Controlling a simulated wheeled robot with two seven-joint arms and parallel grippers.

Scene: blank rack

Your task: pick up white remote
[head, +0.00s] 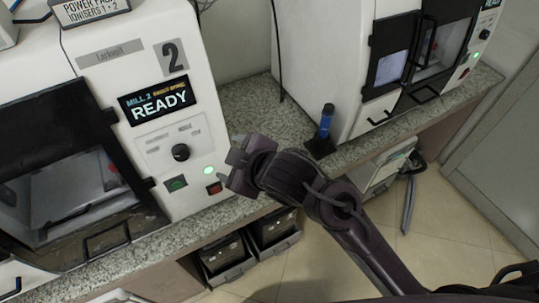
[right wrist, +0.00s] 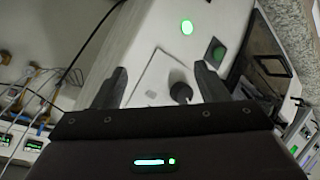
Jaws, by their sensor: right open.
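I cannot make out a white remote in either view. My right gripper (head: 230,163) reaches in from the lower right in the head view, in front of the lower right edge of the white mill marked 2 (head: 183,88). In the right wrist view its two dark fingers stand apart, so the gripper (right wrist: 160,86) is open, with nothing between them but the mill's white panel and a black knob (right wrist: 180,92) behind. My left gripper is in neither view.
A speckled counter (head: 262,108) runs under the mill and a second white machine (head: 345,60). A blue cylinder (head: 326,122) stands on a dark base between them. Dark bins (head: 228,258) sit below the counter. Tiled floor (head: 440,230) is open at the right.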

